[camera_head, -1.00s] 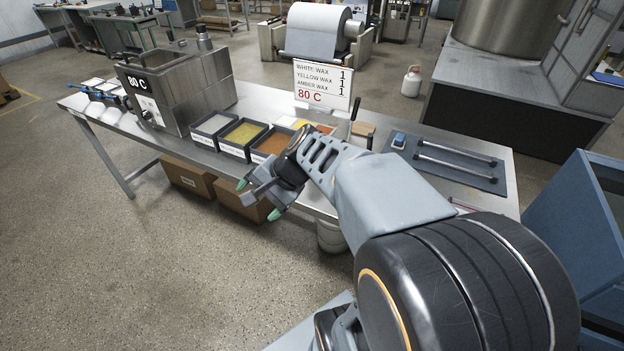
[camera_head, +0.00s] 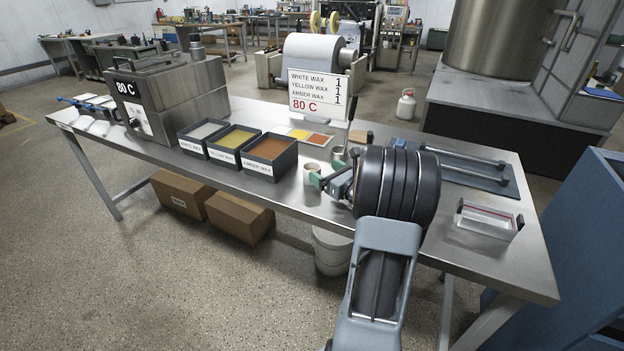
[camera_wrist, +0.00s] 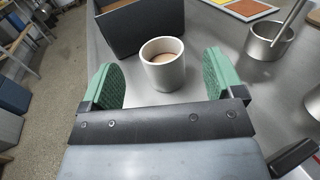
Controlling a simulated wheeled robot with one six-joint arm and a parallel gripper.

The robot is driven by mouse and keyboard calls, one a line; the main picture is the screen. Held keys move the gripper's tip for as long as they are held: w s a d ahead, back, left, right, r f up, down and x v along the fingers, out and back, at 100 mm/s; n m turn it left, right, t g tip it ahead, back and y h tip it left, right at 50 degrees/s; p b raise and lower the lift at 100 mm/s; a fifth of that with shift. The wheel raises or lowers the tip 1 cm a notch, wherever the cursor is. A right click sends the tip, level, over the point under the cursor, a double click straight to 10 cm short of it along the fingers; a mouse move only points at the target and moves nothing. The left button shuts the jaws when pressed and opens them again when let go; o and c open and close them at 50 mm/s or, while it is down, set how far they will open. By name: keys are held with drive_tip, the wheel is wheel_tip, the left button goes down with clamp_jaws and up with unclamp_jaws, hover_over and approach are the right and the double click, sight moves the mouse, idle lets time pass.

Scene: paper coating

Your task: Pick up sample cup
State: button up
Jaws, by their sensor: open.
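The sample cup (camera_wrist: 165,70) is a small pale cup with light brown contents. It stands upright on the steel table, in front of my gripper (camera_wrist: 166,88). In the wrist view the cup sits between the lines of the two green fingers, near their tips. The fingers are apart and the gripper is open and empty. In the head view the cup (camera_head: 311,172) shows beside the amber wax bin, just left of my gripper (camera_head: 327,168). I cannot tell whether a finger touches it.
The amber wax bin (camera_head: 270,158) stands close left of the cup. A metal pot with a rod (camera_wrist: 268,45) stands to the right. Also on the table are the wax sign (camera_head: 319,95), a flat board with bars (camera_head: 470,172) and a clear tray (camera_head: 488,221).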

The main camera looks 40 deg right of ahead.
sight(307, 165)
wheel_tip(307, 165, down, 2)
drive_tip(key=shift+w+a, duration=0.2)
drive_tip(key=shift+w, duration=1.7)
drive_tip(key=shift+w+a, duration=0.2)
drive_tip(key=shift+w, duration=1.65)
drive_tip(key=c, duration=1)
drive_tip(key=shift+r, duration=0.1)
